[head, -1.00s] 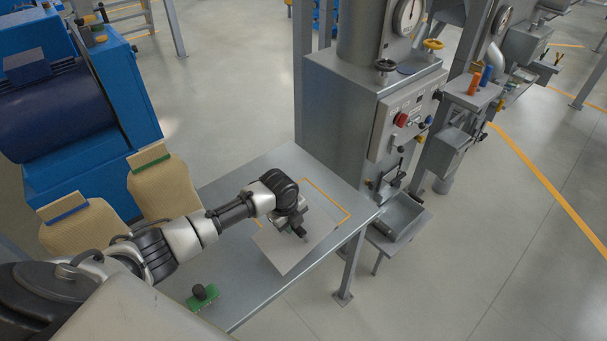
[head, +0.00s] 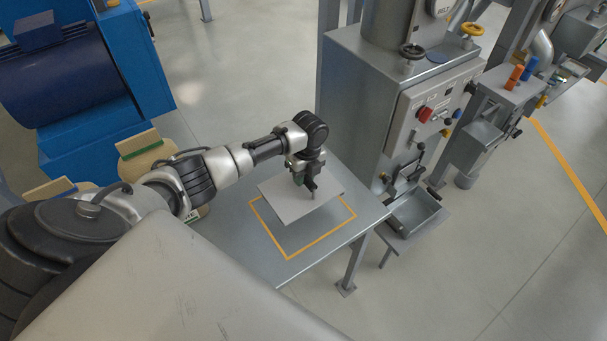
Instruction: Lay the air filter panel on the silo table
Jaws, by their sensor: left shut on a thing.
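The air filter panel (head: 290,205) is a flat, light grey sheet in the head view. My left gripper (head: 309,191) is shut on it from above. The panel appears to hang a little above the silo table (head: 330,258), a grey metal table. An orange outlined rectangle (head: 318,243) is marked on the table top, and the panel covers its far part from this view. The fingertips are partly hidden by the wrist. My right gripper does not show.
A grey machine cabinet (head: 350,110) with a control panel (head: 430,115) stands just behind and right of the table. A metal tray (head: 416,212) sits low at the table's right. Two tan sacks, one of them here (head: 142,155), and a blue machine (head: 80,90) are at the left.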

